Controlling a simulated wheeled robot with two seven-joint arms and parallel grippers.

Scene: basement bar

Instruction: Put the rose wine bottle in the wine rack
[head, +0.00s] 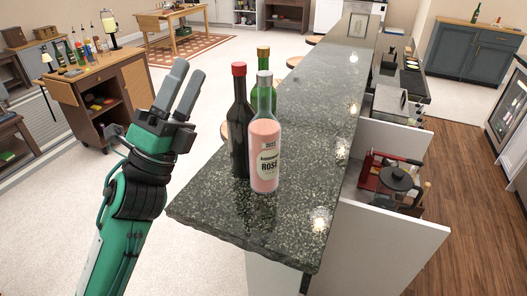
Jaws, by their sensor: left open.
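The rose wine bottle (265,150) is pink with a pale label reading ROSÉ and a grey cap. It stands upright on the dark granite counter (300,215), near the counter's front end. My left gripper (188,82) is open and empty, left of the bottles and apart from them, with its fingers pointing up. A red wooden rack-like holder (373,174) sits lower down behind the counter at the right; I cannot tell whether it is the wine rack. My right gripper is not in view.
A dark bottle with a red cap (239,120) and a green bottle (257,90) stand close behind the rose bottle. The counter beyond them is mostly clear. A dark lidded pot (398,180) sits at the right. A wooden cart (110,90) with bottles stands at the left.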

